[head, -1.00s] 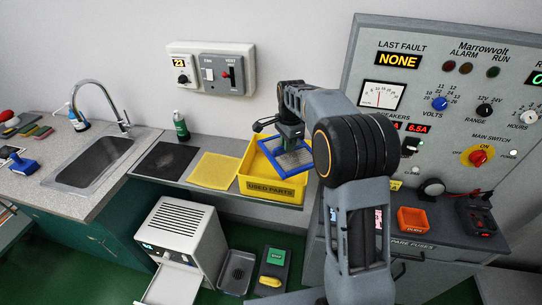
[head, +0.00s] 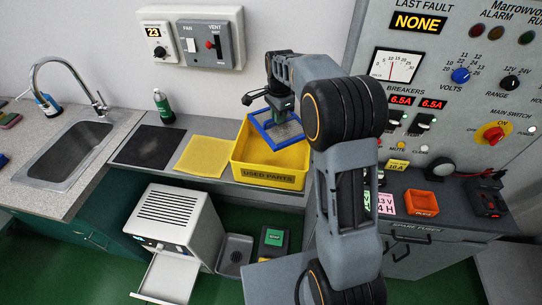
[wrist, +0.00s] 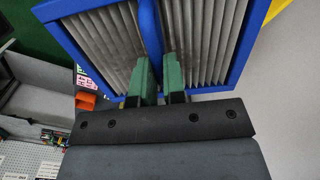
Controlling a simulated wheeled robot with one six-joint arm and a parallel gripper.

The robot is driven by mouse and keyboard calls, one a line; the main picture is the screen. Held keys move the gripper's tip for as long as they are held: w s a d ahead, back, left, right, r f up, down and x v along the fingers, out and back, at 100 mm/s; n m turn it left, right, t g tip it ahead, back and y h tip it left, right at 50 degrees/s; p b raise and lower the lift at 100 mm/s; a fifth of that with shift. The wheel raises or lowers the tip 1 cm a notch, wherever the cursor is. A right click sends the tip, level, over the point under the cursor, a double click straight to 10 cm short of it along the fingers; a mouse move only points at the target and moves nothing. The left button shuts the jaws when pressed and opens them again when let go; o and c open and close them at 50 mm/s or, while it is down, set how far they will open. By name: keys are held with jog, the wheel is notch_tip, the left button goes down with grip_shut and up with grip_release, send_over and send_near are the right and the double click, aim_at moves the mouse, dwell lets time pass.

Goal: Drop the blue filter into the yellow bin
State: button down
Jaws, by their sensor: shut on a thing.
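The blue filter (head: 284,134) is a blue frame with grey pleats. It shows large in the wrist view (wrist: 205,40), with a blue bar running down its middle. My gripper (wrist: 160,65) has its green fingers shut on that middle bar. In the head view my gripper (head: 281,108) is over the yellow bin (head: 268,178), which is marked USED PARTS. The filter is tilted and overlaps the bin's opening in the picture. I cannot tell whether it is above the rim or partly inside. Part of the bin's right side is hidden by my arm.
The bin stands on a shelf beside a yellow mat (head: 206,156) and a black mat (head: 150,146). A green bottle (head: 164,106) stands behind them. A sink (head: 68,155) is at left. The control panel (head: 460,80) and an orange tray (head: 421,203) are at right.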

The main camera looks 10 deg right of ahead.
jog(key=shift+f+b, duration=0.3)
jog(key=shift+f, duration=0.45)
jog(key=c, duration=1.1)
grip_release()
notch_tip(320, 180, up, 14)
jog(key=shift+b, duration=0.35)
